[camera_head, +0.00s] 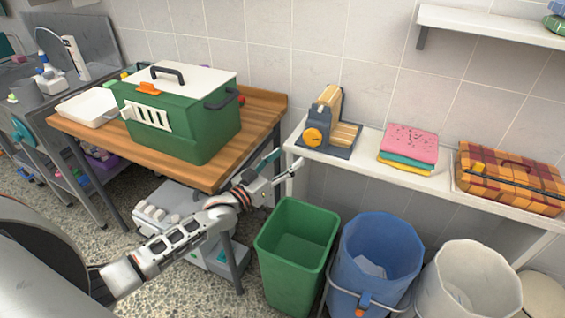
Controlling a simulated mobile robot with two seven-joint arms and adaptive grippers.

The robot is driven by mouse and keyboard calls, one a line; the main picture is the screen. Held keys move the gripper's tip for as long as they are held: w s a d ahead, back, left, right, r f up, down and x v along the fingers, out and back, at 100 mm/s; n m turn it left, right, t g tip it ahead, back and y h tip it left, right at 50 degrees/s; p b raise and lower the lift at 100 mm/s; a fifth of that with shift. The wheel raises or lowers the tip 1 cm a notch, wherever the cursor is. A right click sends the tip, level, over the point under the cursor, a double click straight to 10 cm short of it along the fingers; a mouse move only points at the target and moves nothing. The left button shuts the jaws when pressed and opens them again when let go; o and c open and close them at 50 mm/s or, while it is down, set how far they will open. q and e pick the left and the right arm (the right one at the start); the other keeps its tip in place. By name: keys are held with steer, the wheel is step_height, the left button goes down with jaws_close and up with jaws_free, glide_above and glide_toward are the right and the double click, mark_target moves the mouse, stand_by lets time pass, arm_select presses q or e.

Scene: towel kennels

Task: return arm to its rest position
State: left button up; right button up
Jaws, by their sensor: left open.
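My left arm reaches in from the lower left, up and to the right across the floor. My left gripper (283,167) is at its far end, in front of the gap between the wooden table (262,112) and the white shelf (368,164). The jaws are open and I see nothing between them. The gripper shows above and behind the rim of the green bin (290,275); I cannot tell its exact distance from the shelf edge. My right gripper is not in view.
A green kennel box (205,135) and white tray (88,107) stand on the table. Folded towels (408,147), a yellow-grey device (325,125) and a checkered basket (510,180) sit on the shelf. A blue bucket (375,250) and white bucket (468,285) stand below.

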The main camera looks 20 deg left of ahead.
arm_select(q)
steer(key=shift+s+a, duration=0.25)
steer(key=shift+s, duration=0.45)
steer(key=s+d+f+m+g+y, duration=0.1)
steer(key=s+d+f+g, duration=0.1)
steer(key=s+d+f, duration=0.4)
steer(key=s+d+f+g+y, duration=0.1)
steer(key=s+f+g, duration=0.1)
steer(key=s+f, duration=0.75)
steer(key=s+f+g+y, duration=0.1)
steer(key=s+f, duration=0.2)
steer(key=s, duration=0.4)
steer(key=s+f+m+g, duration=0.1)
steer(key=s+f+g, duration=0.1)
steer(key=s, duration=0.6)
steer(key=shift+s+d+f+m+y, duration=0.15)
steer(key=shift+f+m+y, duration=0.2)
steer(key=shift+f, duration=0.4)
